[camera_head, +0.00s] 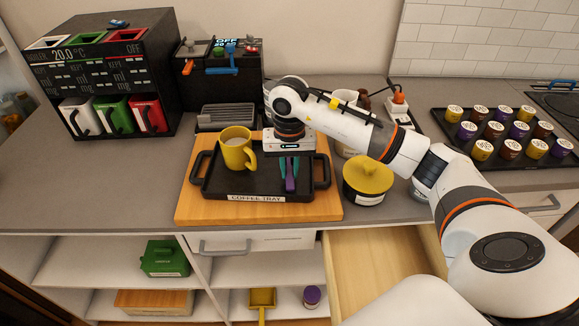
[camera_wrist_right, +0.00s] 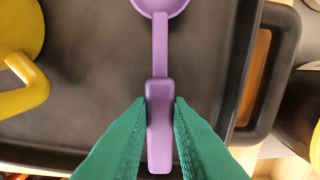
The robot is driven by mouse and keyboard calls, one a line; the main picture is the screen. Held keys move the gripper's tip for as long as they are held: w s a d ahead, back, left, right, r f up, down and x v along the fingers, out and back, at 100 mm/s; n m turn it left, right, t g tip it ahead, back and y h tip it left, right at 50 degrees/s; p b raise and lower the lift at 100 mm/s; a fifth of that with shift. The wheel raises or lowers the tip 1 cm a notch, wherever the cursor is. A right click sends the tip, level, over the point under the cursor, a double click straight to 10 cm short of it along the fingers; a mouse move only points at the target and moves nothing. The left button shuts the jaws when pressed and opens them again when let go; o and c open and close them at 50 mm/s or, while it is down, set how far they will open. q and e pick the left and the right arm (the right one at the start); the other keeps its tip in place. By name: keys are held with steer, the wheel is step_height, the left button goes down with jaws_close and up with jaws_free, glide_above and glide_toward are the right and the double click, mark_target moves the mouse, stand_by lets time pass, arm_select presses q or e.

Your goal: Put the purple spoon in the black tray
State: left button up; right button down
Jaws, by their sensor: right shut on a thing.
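The black tray (camera_head: 215,185), labelled "COFFEE TRAY", lies on a wooden board on the counter. My right gripper (camera_head: 289,176), with green fingers, is over the right part of the tray. It is shut on the handle of the purple spoon (camera_head: 290,184). In the right wrist view the spoon (camera_wrist_right: 160,50) points away from the green fingertips (camera_wrist_right: 160,112), over the dark tray floor (camera_wrist_right: 85,95). I cannot tell whether the spoon touches the tray floor. My left gripper is not in view.
A yellow mug (camera_head: 235,150) stands in the tray, left of the spoon. A yellow-lidded jar (camera_head: 368,178) stands right of the board (camera_head: 190,210). An open wooden drawer (camera_head: 370,255) juts out below the counter. A capsule rack (camera_head: 500,160) lies at the right.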

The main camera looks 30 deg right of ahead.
mark_target(289, 172)
steer(key=shift+f, duration=0.3)
steer(key=c, duration=1.3)
jaws_free()
steer(key=shift+o, duration=0.2)
step_height(289, 172, up, 12)
steer(key=b, duration=0.1)
